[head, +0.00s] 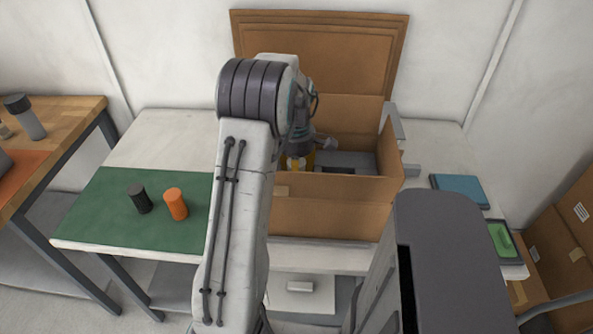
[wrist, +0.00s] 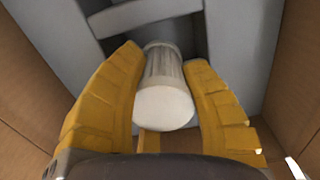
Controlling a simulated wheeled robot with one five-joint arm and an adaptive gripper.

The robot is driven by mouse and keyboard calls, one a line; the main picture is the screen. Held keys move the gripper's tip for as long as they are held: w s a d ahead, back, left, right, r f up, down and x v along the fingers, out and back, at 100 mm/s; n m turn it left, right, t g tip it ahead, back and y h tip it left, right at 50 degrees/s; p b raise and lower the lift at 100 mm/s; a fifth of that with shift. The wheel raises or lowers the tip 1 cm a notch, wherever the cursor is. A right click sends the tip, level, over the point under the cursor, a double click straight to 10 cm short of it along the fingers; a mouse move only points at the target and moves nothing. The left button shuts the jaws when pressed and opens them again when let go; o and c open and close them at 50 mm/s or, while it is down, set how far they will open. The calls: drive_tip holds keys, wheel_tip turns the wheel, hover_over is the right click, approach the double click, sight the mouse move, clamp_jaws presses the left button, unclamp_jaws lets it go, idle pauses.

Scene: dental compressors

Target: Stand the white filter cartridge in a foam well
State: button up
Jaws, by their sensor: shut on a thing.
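The white filter cartridge (wrist: 165,100) is between the yellow fingers of my gripper (wrist: 163,88) in the wrist view, its pale round end towards the camera. My gripper is shut on it. In the head view my gripper (head: 300,163) is down inside the open cardboard box (head: 325,217), at its left part, partly hidden by my arm. Grey foam (head: 352,160) with dark wells lies in the box. In the wrist view the foam (wrist: 245,40) is beyond the cartridge, with dark openings near the top. Whether the cartridge's far end is in a well I cannot tell.
Cardboard walls close in on both sides of my gripper. A black cylinder (head: 139,199) and an orange cylinder (head: 176,204) stand on a green mat (head: 100,215) to the left. A blue flat item (head: 459,190) lies right of the box.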

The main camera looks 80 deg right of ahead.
drive_tip(key=shift+f+b, duration=0.5)
drive_tip(key=shift+f, duration=0.15)
drive_tip(key=o, duration=1.1)
drive_tip(key=shift+r, duration=0.2)
wheel_tip(320, 180, up, 13)
drive_tip(key=shift+a+f+p, duration=0.1)
drive_tip(key=shift+p, duration=0.8)
